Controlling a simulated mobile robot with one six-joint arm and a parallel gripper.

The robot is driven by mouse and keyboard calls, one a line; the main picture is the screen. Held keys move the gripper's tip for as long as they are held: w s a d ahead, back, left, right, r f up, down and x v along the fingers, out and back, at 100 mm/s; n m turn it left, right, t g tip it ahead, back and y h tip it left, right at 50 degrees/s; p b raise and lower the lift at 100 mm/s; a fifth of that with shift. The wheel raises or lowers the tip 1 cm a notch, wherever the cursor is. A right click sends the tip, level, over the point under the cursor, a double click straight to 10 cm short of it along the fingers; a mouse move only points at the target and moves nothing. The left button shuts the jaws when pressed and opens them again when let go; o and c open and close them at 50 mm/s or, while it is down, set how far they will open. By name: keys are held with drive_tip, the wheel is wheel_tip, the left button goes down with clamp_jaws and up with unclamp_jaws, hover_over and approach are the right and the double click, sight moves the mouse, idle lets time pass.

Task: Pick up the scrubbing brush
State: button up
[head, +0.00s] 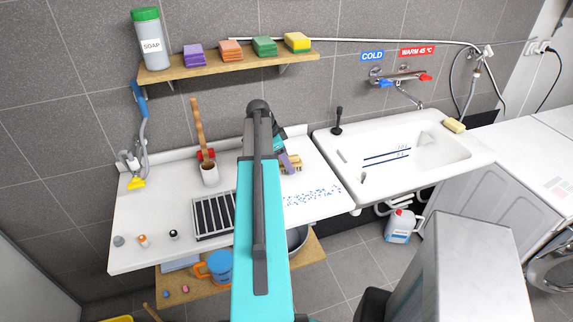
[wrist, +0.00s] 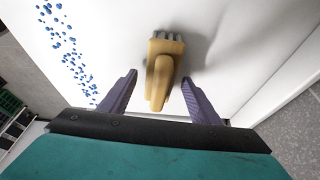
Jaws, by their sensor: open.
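The scrubbing brush (wrist: 161,72) has a tan body with a raised handle and greyish bristles at its far end in the wrist view. It lies on the white counter. My gripper (wrist: 160,85) is open, with one purple finger on each side of the brush and a gap to both. In the head view my gripper (head: 287,163) is low over the counter beside the brush (head: 295,160). My arm hides part of the counter there.
Blue specks (head: 312,195) lie on the counter (head: 150,215) in front of the brush. The white sink (head: 345,180) is to the right.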

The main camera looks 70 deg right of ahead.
sight(289, 156)
drive_tip(key=shift+c, duration=0.4)
drive_tip(key=c, duration=1.1)
drive_tip(key=shift+r, duration=0.15)
drive_tip(key=shift+r+b, duration=1.1)
drive_tip(key=shift+r, duration=0.55)
drive_tip(key=w+a+b, duration=0.1)
drive_tip(key=w+a, duration=0.1)
drive_tip(key=a, duration=0.2)
drive_tip(key=w+a+b, duration=0.2)
drive_tip(key=w+a, duration=0.1)
drive_tip(key=a, duration=0.1)
drive_tip(key=w+a+r+b, duration=0.1)
drive_tip(key=w+a, duration=0.1)
drive_tip(key=a, duration=0.2)
drive_tip(key=shift+w+a+b, duration=0.1)
drive_tip(key=shift+w+b, duration=0.2)
drive_tip(key=shift+w, duration=0.05)
drive_tip(key=shift+w+a+r, duration=0.25)
drive_tip(key=shift+w+a, duration=0.2)
drive_tip(key=shift+a, duration=0.25)
